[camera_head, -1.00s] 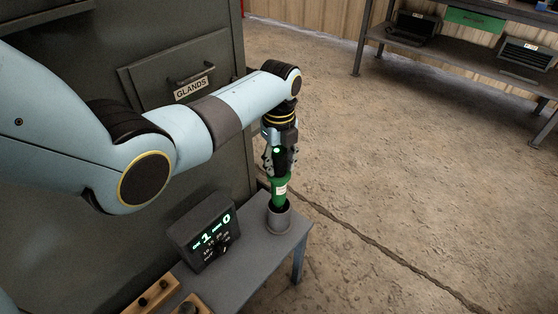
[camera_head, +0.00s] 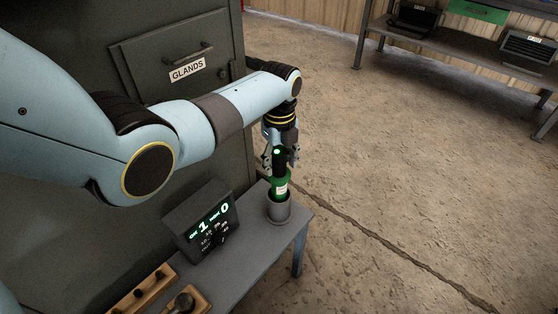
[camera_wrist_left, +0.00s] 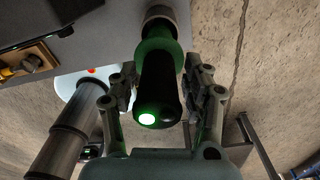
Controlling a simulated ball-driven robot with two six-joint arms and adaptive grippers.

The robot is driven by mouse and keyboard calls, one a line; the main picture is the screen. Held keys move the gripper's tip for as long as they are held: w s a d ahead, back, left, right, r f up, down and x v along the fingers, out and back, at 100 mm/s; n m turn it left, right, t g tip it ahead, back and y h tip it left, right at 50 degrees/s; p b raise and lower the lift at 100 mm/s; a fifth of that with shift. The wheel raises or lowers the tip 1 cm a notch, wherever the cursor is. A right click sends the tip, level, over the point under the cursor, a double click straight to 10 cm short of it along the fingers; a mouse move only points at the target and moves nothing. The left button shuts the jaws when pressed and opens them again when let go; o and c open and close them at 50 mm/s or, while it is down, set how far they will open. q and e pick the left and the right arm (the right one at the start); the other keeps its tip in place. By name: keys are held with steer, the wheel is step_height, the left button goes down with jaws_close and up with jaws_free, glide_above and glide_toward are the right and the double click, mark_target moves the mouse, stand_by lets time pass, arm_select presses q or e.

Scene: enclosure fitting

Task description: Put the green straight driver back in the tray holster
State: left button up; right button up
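The green straight driver (camera_head: 282,187) stands nearly upright with its lower end in a grey cylindrical holster (camera_head: 278,210) at the end of the grey tray. Its black top has a lit green spot. My left gripper (camera_head: 281,157) is open around the driver's top. In the left wrist view, the fingers of my left gripper (camera_wrist_left: 162,92) stand on both sides of the driver (camera_wrist_left: 160,88), with gaps showing. The holster (camera_wrist_left: 160,14) shows at the top there. The driver's tip is hidden inside the holster. My right gripper is not in view.
A dark display box (camera_head: 206,222) with green digits stands on the tray beside the holster. Wooden blocks (camera_head: 140,290) holding parts sit at the near end. A grey cabinet with a GLANDS drawer (camera_head: 180,63) rises behind my left arm. Open floor lies to the right.

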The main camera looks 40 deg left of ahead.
arm_select(q)
steer(key=shift+o, duration=0.7)
steer(key=shift+s, duration=0.1)
step_height(320, 180, up, 12)
steer(key=shift+f, duration=0.1)
